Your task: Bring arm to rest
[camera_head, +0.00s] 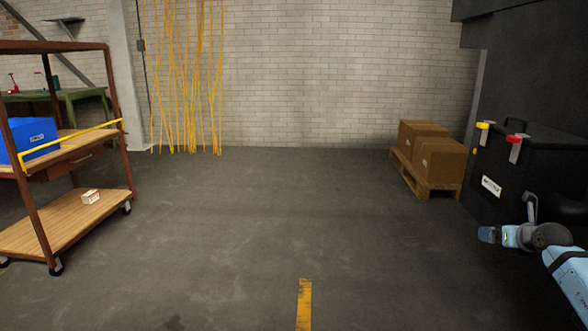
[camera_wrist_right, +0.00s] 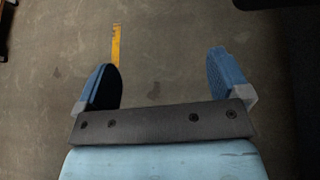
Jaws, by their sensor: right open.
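My right arm comes in from the right edge of the head view, and its gripper (camera_head: 488,234) hangs over the floor in front of the dark machine. In the right wrist view the right gripper (camera_wrist_right: 165,82) has its two blue fingers wide apart, with nothing between them but grey floor further off. It is open and empty. My left gripper is in neither view.
A dark machine box (camera_head: 537,165) with a red and a yellow latch stands close behind my right arm. Cartons (camera_head: 440,160) sit on a pallet (camera_head: 425,182). A wooden cart (camera_head: 70,222) with a blue bin (camera_head: 35,138) stands left. The middle floor is clear.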

